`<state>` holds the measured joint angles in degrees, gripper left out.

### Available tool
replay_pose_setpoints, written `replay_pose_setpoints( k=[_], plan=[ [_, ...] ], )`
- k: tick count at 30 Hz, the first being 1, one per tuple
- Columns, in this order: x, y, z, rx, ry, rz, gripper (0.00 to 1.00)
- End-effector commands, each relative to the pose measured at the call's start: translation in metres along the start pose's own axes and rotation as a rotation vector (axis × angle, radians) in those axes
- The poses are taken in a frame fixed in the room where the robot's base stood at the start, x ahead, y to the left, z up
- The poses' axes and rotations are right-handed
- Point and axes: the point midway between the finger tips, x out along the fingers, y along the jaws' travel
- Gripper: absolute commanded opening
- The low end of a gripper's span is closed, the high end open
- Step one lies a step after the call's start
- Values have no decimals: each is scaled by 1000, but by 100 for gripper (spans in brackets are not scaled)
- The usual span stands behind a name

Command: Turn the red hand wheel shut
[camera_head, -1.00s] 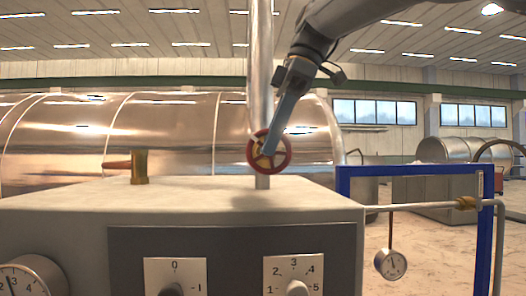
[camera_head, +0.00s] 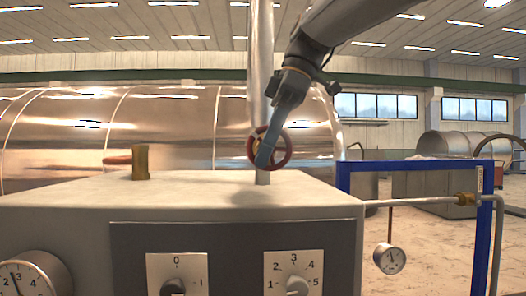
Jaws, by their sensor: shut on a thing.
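The red hand wheel (camera_head: 285,160) sits on a vertical metal pipe behind the grey cabinet top, facing me. My gripper (camera_head: 265,160) reaches down to it from the upper right, with its blue-grey fingers in front of the wheel's left and middle part. It is shut on the wheel; the exact grip point is hard to make out because the fingers cover the hub and part of the spokes.
A grey cabinet (camera_head: 90,190) with dials and knobs fills the foreground. A blue frame (camera_head: 343,180) with a pipe and a hanging gauge (camera_head: 389,258) is at the right. A large shiny tank (camera_head: 170,130) lies behind.

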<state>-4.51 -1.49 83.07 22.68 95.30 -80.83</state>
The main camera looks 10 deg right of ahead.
Motion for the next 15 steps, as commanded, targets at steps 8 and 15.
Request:
replay_pose_setpoints(
  k=[8, 15],
  plan=[
    [0, 1, 4, 4, 85, 2, 0],
    [1, 2, 6, 5, 267, 4, 0]
  ],
)
